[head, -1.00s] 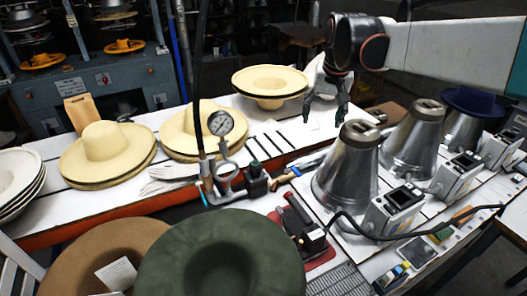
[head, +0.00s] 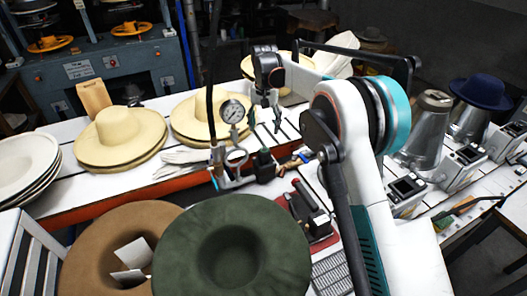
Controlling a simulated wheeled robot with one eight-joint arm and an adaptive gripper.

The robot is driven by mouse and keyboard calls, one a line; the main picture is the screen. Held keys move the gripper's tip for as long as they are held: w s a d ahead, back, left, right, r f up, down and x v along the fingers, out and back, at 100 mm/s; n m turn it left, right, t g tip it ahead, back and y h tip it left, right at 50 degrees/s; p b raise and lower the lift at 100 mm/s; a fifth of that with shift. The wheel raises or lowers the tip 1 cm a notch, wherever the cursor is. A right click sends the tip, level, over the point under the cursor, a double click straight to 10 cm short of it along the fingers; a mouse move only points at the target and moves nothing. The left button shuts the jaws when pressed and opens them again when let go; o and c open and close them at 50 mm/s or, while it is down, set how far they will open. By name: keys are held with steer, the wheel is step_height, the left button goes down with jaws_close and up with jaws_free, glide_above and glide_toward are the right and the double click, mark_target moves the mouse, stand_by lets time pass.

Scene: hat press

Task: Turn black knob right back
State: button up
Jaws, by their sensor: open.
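The black knob (head: 264,163) sits on the pipe fitting beside the round pressure gauge (head: 232,111), in the middle of the head view. It looks upright and unobstructed. My gripper (head: 264,122) points down, just above the knob in the picture. Its two dark fingers are spread with nothing between them. A gap shows between the fingertips and the knob; the depth between them is hard to judge.
A green felt hat (head: 232,250) and a brown one (head: 115,245) lie in front. Cream hats (head: 120,137) stand on the white bench behind the gauge. A vertical black hose (head: 214,60) runs up beside the gauge. Metal cones (head: 425,130) stand at right, partly behind my arm.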

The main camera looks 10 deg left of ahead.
mark_target(264, 150)
step_height(264, 150, down, 14)
steer(key=shift+r+b, duration=0.1)
steer(key=shift+b, duration=1)
steer(key=c, duration=1.1)
